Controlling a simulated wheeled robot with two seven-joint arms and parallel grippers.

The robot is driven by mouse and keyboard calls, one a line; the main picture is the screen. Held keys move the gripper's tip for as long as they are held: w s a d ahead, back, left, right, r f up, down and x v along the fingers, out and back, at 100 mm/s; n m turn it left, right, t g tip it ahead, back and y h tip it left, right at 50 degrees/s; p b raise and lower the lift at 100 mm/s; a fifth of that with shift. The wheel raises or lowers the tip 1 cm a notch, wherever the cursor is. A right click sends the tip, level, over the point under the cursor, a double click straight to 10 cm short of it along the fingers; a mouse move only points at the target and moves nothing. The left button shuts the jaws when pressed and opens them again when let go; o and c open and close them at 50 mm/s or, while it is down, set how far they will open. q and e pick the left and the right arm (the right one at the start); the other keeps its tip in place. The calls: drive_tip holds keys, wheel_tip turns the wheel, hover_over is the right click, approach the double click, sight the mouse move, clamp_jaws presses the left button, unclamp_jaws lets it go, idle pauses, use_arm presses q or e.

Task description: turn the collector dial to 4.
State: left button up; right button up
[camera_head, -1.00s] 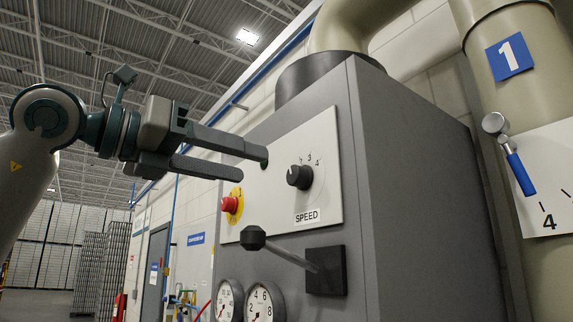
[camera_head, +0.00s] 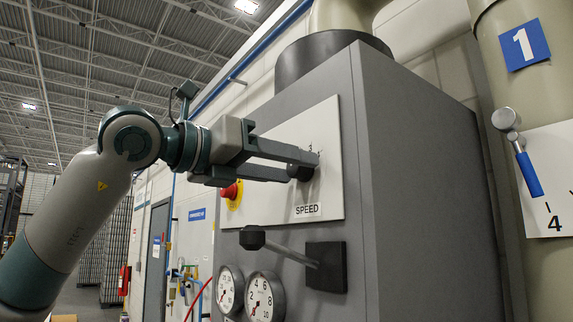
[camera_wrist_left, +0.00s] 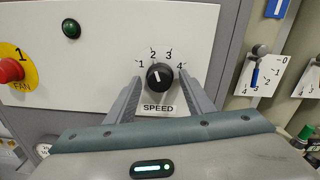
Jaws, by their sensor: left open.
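A round black dial (camera_head: 300,172) marked SPEED sits on the white panel of a grey cabinet. In the left wrist view the dial (camera_wrist_left: 159,76) has the numbers 1, 2, 3 and 4 around its top. Its white pointer line is roughly upright, near 2 and 3; the exact setting is hard to tell. My left gripper (camera_head: 304,168) is open, with its fingers reaching to either side of the dial. In the left wrist view the fingers (camera_wrist_left: 160,97) flank it with gaps visible. In the head view the fingers partly hide the dial and its numbers. My right gripper is not in view.
A red FAN button (camera_wrist_left: 10,71) and a green lamp (camera_wrist_left: 71,28) are left of the dial. A black-knobbed lever (camera_head: 285,246) juts out below, above two gauges (camera_head: 246,294). A blue-handled valve lever (camera_head: 528,174) is on the right.

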use_arm(q)
drive_tip(key=c, duration=1)
drive_tip(key=shift+c, duration=0.2)
